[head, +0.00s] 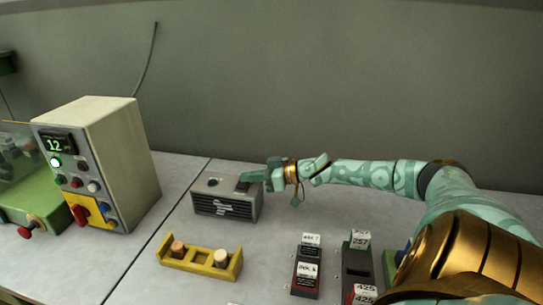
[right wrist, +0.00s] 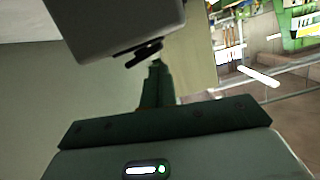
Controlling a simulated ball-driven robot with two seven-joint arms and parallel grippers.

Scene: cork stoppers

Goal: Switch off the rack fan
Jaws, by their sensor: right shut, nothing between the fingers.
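A grey box with a slatted front (head: 226,206), which looks like the rack fan, sits on the bench left of my right arm. A dark switch-like part (head: 242,186) is on its top near the right side. My right gripper (head: 248,177) is shut and empty, its tips at that part. In the right wrist view, the green fingers of the right gripper (right wrist: 154,68) are together, just below a dark rocker-like part (right wrist: 144,52) on the grey box (right wrist: 110,22). Whether they touch it I cannot tell. My left gripper is not in view.
A yellow rack (head: 200,263) with two corks stands in front of the box. A control cabinet (head: 130,150) with buttons and a lit display stands at left. Labelled dark holders (head: 306,275) stand at front right. The bench behind the box is clear.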

